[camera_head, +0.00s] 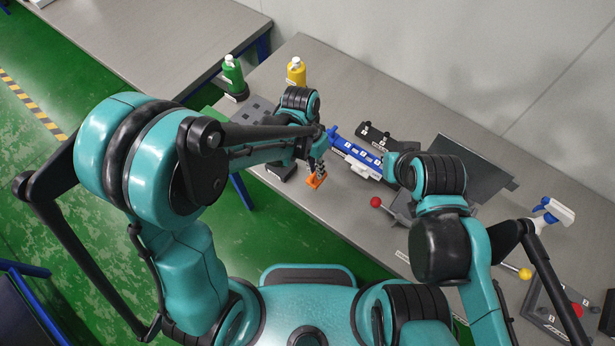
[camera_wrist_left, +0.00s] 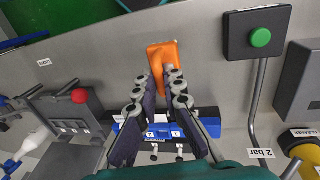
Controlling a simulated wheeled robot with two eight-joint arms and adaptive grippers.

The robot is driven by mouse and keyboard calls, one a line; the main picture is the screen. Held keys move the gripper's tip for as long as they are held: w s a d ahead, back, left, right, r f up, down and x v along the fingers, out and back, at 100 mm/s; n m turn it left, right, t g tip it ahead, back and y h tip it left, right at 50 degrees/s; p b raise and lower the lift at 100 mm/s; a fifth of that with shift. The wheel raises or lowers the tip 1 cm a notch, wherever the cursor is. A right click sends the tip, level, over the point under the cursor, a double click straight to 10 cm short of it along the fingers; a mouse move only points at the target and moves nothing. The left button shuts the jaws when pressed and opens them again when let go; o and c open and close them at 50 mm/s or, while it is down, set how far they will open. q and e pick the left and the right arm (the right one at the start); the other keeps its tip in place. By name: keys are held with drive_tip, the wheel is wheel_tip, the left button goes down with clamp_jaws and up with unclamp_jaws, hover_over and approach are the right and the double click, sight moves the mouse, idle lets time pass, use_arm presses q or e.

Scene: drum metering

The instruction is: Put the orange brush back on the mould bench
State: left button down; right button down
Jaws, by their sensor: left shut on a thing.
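The orange brush (camera_head: 316,181) is held in my left gripper (camera_head: 319,168), over the front part of the grey bench (camera_head: 340,210). In the left wrist view the brush (camera_wrist_left: 160,56) lies between the tips of the left gripper's fingers (camera_wrist_left: 173,80), which are closed on it. Part of the brush is hidden by the fingers. I cannot tell whether it touches the bench top. A blue numbered block (camera_head: 355,150) is just right of the brush. My right arm's wrist end (camera_head: 395,165) is near that block's right end; its fingers cannot be made out.
A grey device with a red ball lever (camera_head: 376,202) stands right of the brush. A green button box (camera_wrist_left: 260,38) shows in the wrist view. A spray bottle (camera_head: 555,211) stands far right.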

sight(309, 177)
use_arm(q)
drive_tip(key=shift+w+a+f, duration=0.15)
drive_tip(key=shift+a+f, duration=0.45)
drive_tip(key=shift+a, duration=0.35)
drive_tip(key=shift+f+b, duration=0.65)
drive_tip(key=shift+f, duration=1.4)
drive_tip(key=shift+f, duration=0.2)
drive_tip(key=c, duration=1.6)
unclamp_jaws()
drive_tip(key=shift+c, duration=0.2)
drive_tip(key=shift+r, duration=0.1)
